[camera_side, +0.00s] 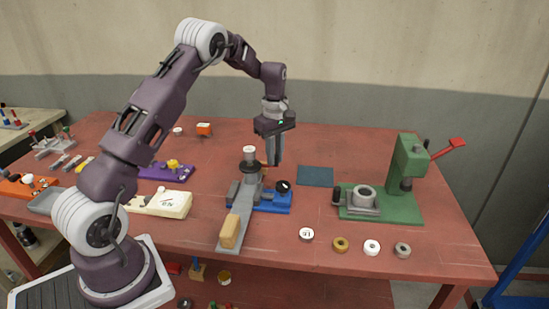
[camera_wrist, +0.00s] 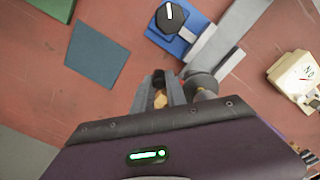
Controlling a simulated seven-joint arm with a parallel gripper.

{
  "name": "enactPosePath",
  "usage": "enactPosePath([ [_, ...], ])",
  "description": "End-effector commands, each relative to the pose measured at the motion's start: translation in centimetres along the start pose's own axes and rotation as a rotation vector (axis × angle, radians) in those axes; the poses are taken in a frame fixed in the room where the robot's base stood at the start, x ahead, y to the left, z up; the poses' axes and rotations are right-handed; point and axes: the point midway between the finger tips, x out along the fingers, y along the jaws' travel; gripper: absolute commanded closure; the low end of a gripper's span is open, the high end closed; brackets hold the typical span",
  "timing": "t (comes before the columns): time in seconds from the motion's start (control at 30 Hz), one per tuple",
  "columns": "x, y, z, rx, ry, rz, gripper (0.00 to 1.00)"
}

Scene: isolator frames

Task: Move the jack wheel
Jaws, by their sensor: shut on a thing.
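The likely jack wheel is a dark round disc (camera_side: 250,167) on the grey and blue fixture, with a pale cylinder (camera_side: 249,151) above it. It also shows in the wrist view as a grey disc (camera_wrist: 203,82), just right of the fingers. My gripper (camera_side: 274,163) points down beside its right side. In the wrist view my gripper (camera_wrist: 160,91) is shut on a small dark-and-brass piece (camera_wrist: 160,101) between its fingers. I cannot tell whether this piece is joined to the wheel. The fingers hide part of it.
The blue base (camera_side: 277,203) carries a black knob (camera_side: 283,186); a grey bar (camera_side: 236,217) extends toward the front. A green press (camera_side: 408,175) stands right. A dark mat (camera_side: 315,176) lies flat between them. Several small rings lie along the front, including a brass one (camera_side: 341,244).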

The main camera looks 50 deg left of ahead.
Motion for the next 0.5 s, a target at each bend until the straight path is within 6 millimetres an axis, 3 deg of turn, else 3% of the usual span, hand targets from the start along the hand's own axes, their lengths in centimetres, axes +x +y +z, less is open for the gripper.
enactPosePath([
  [0.5,-0.1,1.3,-3.4,-0.485,0.002,0.005,1.00],
])
